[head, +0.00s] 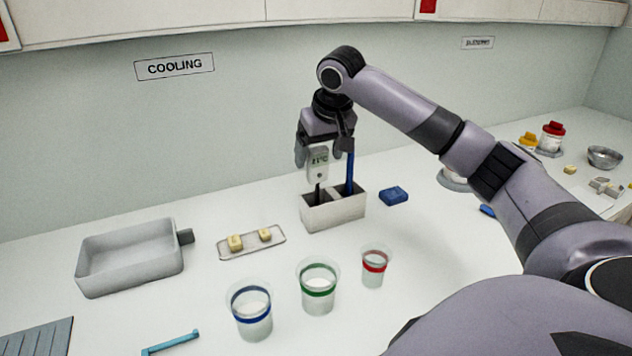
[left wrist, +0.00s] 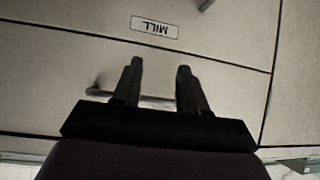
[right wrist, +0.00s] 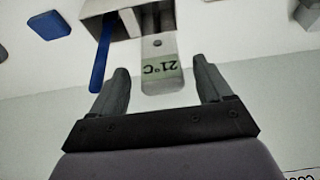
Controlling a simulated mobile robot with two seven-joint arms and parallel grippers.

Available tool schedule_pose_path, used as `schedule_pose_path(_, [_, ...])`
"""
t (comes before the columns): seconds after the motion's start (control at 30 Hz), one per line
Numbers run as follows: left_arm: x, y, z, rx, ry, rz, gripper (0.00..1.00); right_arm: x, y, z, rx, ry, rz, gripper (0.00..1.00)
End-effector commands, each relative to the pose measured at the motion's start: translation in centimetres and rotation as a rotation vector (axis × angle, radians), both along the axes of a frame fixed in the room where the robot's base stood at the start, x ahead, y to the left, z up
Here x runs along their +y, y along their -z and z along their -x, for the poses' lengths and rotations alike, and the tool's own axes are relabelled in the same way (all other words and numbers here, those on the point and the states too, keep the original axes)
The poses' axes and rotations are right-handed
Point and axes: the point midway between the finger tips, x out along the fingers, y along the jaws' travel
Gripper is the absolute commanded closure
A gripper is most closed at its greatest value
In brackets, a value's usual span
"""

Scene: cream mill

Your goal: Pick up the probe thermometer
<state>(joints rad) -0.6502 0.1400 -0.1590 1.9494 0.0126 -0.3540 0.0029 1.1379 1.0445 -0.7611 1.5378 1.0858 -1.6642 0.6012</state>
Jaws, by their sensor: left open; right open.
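The probe thermometer (head: 318,164) stands upright in a grey two-slot holder (head: 334,213), its display reading 21°C. In the right wrist view the thermometer (right wrist: 161,65) shows between my fingers, with a gap on each side. My right gripper (head: 322,160) is open above the holder, its fingers about the thermometer's head; it also shows in the right wrist view (right wrist: 163,85). My left gripper (left wrist: 158,75) is open and empty, facing a cabinet front marked MILL. The left gripper is not in the head view.
A blue-handled tool (head: 350,172) stands in the holder beside the thermometer, close to my right gripper. A blue block (head: 393,196) lies to the right. Three banded cups (head: 318,299) stand in front. A small tray (head: 252,250) with two yellow pieces and a grey pan (head: 130,281) are at left.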

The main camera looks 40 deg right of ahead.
Motion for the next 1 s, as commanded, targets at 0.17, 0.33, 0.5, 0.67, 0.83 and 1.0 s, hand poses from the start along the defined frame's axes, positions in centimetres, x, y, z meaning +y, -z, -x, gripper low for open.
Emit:
schedule_pose_path(0.17, [0.0,-0.4,0.0,0.001,0.001,0.000,0.57,-0.2,2.5,-1.0,0.003,0.001,0.001,0.21])
schedule_pose_path(0.33, [0.0,-0.4,0.1,0.001,0.001,0.000,0.57,-0.4,3.4,-1.3,0.000,0.000,0.001,0.21])
schedule_pose_path(0.5, [0.0,-0.4,0.1,0.001,0.001,0.000,0.57,-0.3,3.4,-1.3,-0.001,-0.001,0.002,0.21])
schedule_pose_path(0.67, [0.0,-0.4,0.0,0.001,0.001,0.000,0.57,-0.3,3.4,-1.3,-0.001,-0.001,0.001,0.73])
schedule_pose_path(0.83, [0.0,-0.4,0.0,0.001,0.001,0.000,0.57,-0.3,3.3,-1.3,-0.002,-0.001,0.001,0.74])
schedule_pose_path(1.0, [0.0,-0.4,0.0,0.000,0.001,0.001,0.57,-0.3,3.2,-1.4,-0.002,0.000,0.001,0.74])
